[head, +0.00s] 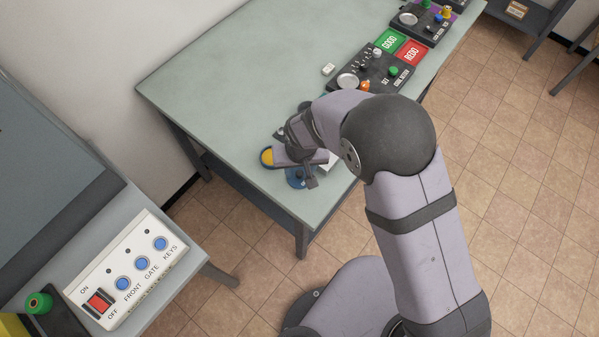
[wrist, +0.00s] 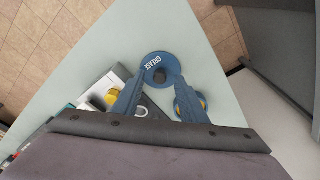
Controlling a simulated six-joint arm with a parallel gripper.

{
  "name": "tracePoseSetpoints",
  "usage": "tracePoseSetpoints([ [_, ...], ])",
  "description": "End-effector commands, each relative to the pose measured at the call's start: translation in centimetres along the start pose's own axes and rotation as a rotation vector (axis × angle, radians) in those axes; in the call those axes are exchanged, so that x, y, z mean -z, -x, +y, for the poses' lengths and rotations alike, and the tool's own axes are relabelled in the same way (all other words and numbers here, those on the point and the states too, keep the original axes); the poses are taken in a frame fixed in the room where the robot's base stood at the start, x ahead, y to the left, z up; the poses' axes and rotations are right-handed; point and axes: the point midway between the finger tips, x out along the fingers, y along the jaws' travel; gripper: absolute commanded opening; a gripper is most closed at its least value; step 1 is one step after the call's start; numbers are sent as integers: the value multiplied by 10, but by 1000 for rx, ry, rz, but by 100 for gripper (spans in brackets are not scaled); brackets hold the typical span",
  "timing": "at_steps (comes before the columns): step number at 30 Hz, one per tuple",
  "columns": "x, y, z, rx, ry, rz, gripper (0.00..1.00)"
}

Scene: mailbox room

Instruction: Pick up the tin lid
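The tin lid (wrist: 157,61) is a round blue disc marked with white lettering, with a small darker round feature at its middle. In the wrist view it lies near the table's corner, just beyond my fingertips. My gripper (wrist: 160,78) is open, its two blue fingers apart on either side of the lid's middle. In the head view the lid (head: 296,181) shows partly below my gripper (head: 309,181), which hides the rest. A blue-rimmed tin with yellow contents (head: 267,157) stands to the left; it is partly behind the right finger in the wrist view (wrist: 202,101).
The pale green table (head: 230,80) has free room at the back left. A light box-like object (wrist: 105,86) lies beside the left finger. Dark panels with GOOD and REDO plates (head: 389,41) stand farther along the table. A switch box (head: 128,272) is at lower left.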

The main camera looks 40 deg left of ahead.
Motion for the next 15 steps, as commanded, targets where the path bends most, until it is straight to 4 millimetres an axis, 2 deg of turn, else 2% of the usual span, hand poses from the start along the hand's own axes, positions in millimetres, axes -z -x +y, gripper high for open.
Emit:
tracePoseSetpoints([
  [5, 0, -10, 0, 0, 0, 0, 39],
  [13, 0, -11, 0, 1, 0, 1, 39],
  [15, 0, -11, 0, 1, 0, 1, 22],
])
